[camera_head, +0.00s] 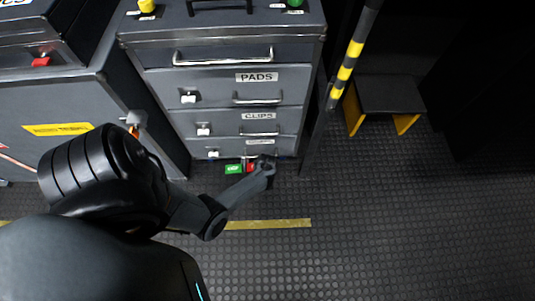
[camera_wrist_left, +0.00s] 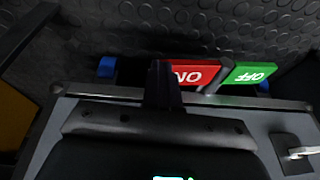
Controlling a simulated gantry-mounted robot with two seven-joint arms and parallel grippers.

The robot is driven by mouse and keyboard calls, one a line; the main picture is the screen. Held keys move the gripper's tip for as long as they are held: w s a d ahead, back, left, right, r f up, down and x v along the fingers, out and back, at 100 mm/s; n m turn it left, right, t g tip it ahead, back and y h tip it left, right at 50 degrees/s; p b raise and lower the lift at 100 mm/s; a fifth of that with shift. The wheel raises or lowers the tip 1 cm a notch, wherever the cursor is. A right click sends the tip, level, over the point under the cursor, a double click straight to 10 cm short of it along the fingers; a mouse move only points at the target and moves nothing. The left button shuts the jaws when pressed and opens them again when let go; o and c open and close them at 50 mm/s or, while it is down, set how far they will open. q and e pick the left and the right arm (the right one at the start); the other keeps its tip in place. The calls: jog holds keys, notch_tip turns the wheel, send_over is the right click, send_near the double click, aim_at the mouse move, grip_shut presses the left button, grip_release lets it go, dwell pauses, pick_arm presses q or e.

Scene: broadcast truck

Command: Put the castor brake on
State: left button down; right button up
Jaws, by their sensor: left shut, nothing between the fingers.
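The castor brake is a two-part pedal at the floor-level front of the grey drawer cabinet (camera_head: 290,82). Its green OFF part (camera_head: 233,169) and red ON part (camera_head: 250,167) lie side by side; they also show in the left wrist view as green (camera_wrist_left: 248,75) and red (camera_wrist_left: 188,74). My left gripper (camera_head: 266,162) is shut and empty, low in front of the cabinet at the red part. In the left wrist view its fingers (camera_wrist_left: 163,85) overlap the end of the red part; I cannot tell whether they touch it. My right gripper is not in view.
A grey case with a yellow label (camera_head: 58,129) stands left of the cabinet. A black-and-yellow striped post (camera_head: 346,70) and a step stool (camera_head: 388,95) stand to the right. Blue pieces (camera_wrist_left: 107,67) flank the pedal.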

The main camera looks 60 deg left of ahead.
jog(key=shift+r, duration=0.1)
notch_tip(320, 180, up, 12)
jog(key=p, duration=1.2)
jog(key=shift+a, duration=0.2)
